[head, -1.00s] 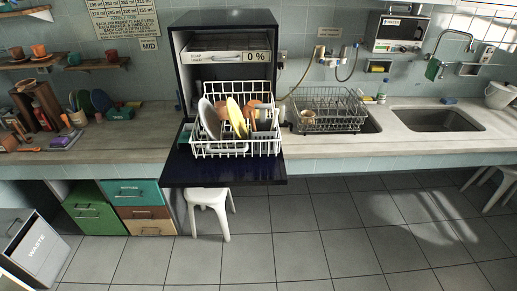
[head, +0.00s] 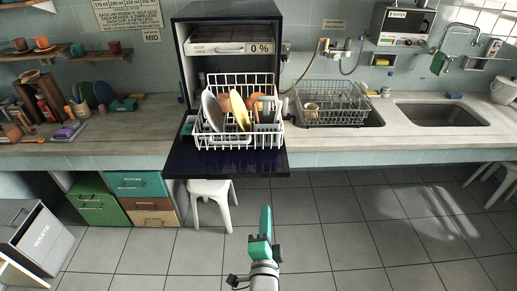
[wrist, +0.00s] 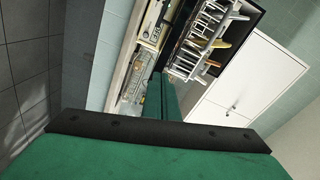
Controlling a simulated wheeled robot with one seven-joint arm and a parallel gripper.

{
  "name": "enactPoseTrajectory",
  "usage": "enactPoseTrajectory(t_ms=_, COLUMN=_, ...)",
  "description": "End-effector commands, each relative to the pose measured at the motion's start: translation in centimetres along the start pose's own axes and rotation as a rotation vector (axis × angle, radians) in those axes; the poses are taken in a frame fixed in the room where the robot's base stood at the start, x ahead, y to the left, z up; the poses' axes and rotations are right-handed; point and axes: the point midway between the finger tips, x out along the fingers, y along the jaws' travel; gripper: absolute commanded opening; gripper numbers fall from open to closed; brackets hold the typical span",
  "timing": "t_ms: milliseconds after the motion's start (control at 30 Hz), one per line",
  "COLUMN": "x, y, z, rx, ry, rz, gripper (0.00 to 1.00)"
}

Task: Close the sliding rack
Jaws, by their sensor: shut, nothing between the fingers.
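The sliding rack (head: 238,140) is a white wire rack pulled out of a dark dishwasher cabinet (head: 226,30) over its lowered dark door (head: 228,163). It holds a white plate, a yellow plate, orange-brown dishes and a grey cutlery basket. The rack also shows, tilted, at the top of the wrist view (wrist: 205,40). My gripper (head: 266,212) has green fingers and is shut and empty. It is in front of and below the rack in the head view, apart from it, over the floor.
A grey dish rack (head: 333,100) with a cup stands right of the dishwasher, beside a sink (head: 440,114). A white stool (head: 212,195) stands under the counter. Shelves, jars and a crate are at left.

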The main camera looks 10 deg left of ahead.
Motion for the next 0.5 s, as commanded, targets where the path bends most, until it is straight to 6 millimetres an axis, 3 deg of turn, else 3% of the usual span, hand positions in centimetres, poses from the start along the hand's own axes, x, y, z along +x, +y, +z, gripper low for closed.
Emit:
enactPoseTrajectory(t_ms=33, x=1.4, y=-1.8, z=-0.2, rx=0.042, ry=-0.007, rz=-0.02, gripper=0.0)
enactPoseTrajectory(t_ms=200, x=4.5, y=-6.1, z=-0.6, rx=0.181, ry=-0.04, rz=-0.046, gripper=0.0)
enactPoseTrajectory(t_ms=333, x=5.8, y=-8.2, z=-0.7, rx=0.247, ry=-0.056, rz=-0.055, gripper=0.0)
enactPoseTrajectory(t_ms=500, x=6.6, y=-9.3, z=-0.7, rx=0.282, ry=-0.066, rz=-0.057, gripper=0.0)
